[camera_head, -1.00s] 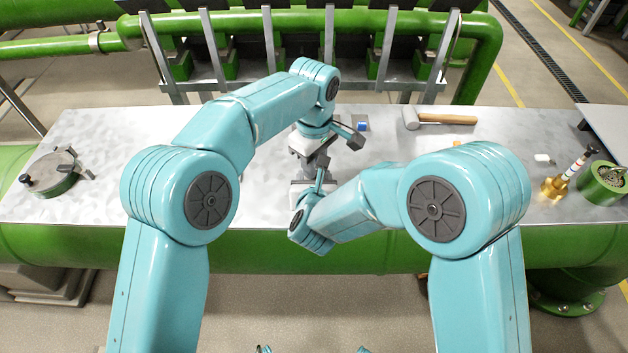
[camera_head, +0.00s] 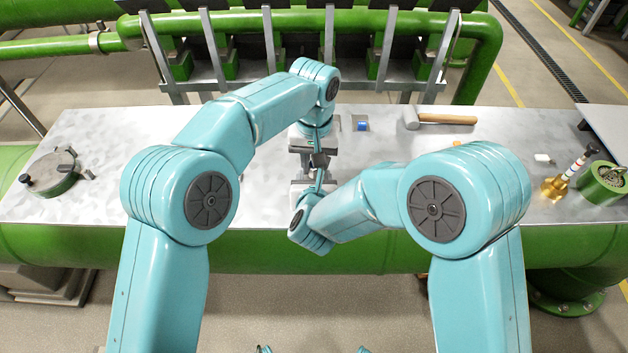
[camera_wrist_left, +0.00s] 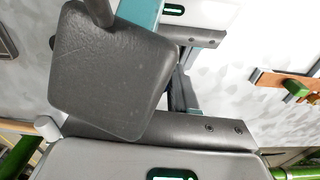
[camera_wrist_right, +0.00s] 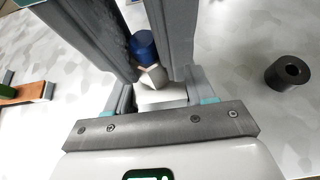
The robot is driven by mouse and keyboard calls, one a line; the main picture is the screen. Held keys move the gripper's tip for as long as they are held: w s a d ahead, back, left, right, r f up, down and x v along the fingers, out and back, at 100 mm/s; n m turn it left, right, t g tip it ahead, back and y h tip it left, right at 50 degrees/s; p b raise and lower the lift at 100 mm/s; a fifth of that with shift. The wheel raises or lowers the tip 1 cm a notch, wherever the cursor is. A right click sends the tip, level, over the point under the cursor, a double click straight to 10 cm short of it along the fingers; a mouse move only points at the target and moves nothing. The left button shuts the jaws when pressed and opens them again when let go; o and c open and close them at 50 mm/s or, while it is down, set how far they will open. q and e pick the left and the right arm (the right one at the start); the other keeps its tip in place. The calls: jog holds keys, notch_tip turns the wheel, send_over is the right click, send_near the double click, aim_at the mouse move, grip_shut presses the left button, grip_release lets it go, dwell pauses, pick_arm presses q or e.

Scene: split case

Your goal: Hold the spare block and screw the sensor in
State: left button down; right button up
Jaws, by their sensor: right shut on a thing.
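In the head view my left gripper (camera_head: 317,150) and right gripper (camera_head: 320,180) meet over the middle of the bench, one above the other. In the right wrist view a pale metal block (camera_wrist_right: 160,97) sits between the jaws of my right gripper, which is shut on it. A faceted metal fitting with a blue cap (camera_wrist_right: 144,45), which looks like the sensor, stands just beyond the block between long grey finger bars. Whether it is seated in the block I cannot tell. In the left wrist view a large dark pad (camera_wrist_left: 110,70) covers the middle and hides the left jaws' opening.
A mallet (camera_head: 440,119) and a small blue item (camera_head: 362,126) lie at the back. A green round case part (camera_head: 52,175) is at the left. A brass fitting (camera_head: 555,187) and a green cylinder (camera_head: 602,184) stand at the right. A black ring (camera_wrist_right: 290,73) lies beside the right gripper.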

pick_arm(q)
jog(key=c, duration=1.2)
grip_release()
jog(key=shift+o, duration=0.2)
jog(key=shift+r, duration=3.05)
